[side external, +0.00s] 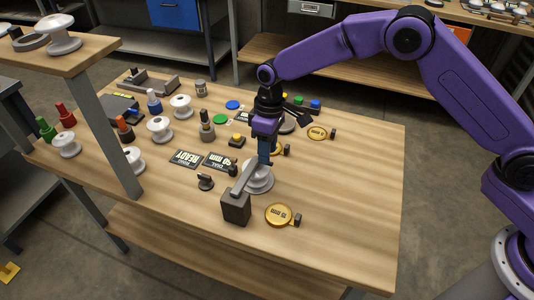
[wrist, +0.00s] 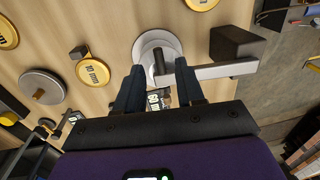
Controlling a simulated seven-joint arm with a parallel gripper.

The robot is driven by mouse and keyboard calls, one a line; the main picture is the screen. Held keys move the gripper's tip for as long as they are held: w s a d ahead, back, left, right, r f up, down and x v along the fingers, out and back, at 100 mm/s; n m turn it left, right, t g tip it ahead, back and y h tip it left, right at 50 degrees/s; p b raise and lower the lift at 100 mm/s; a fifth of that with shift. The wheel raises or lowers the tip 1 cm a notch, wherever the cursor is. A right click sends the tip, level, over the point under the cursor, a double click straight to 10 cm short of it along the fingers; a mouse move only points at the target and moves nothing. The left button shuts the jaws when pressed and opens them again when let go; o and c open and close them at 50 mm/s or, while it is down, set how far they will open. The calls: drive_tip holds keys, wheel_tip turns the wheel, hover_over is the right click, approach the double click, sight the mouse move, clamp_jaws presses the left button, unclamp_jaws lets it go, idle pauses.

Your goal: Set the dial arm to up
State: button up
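The dial arm (side external: 243,179) is a flat grey bar running from a dark block (side external: 236,208) to above a pale round insulator stack (side external: 260,182). In the wrist view the bar (wrist: 222,70) reaches from the block (wrist: 237,43) across the insulator (wrist: 150,43). My gripper (side external: 264,162) points down over the insulator, by the bar's free end. In the wrist view my gripper (wrist: 160,67) has its fingers apart, one on each side of the bar's end and a dark post. The right finger hides part of the bar. Contact and the bar's exact tilt are unclear.
A display reading DIAL (side external: 221,162) and a READY display (side external: 185,158) lie left of the insulator. A gold disc (side external: 279,215) lies right of the block, and another gold disc (side external: 317,133) farther back. White insulators and coloured bottles crowd the left. The front right tabletop is clear.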

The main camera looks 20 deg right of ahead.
drive_tip(key=shift+a+f, duration=0.1)
drive_tip(key=shift+f, duration=1)
clamp_jaws()
drive_tip(key=shift+s, duration=0.1)
idle(0.6)
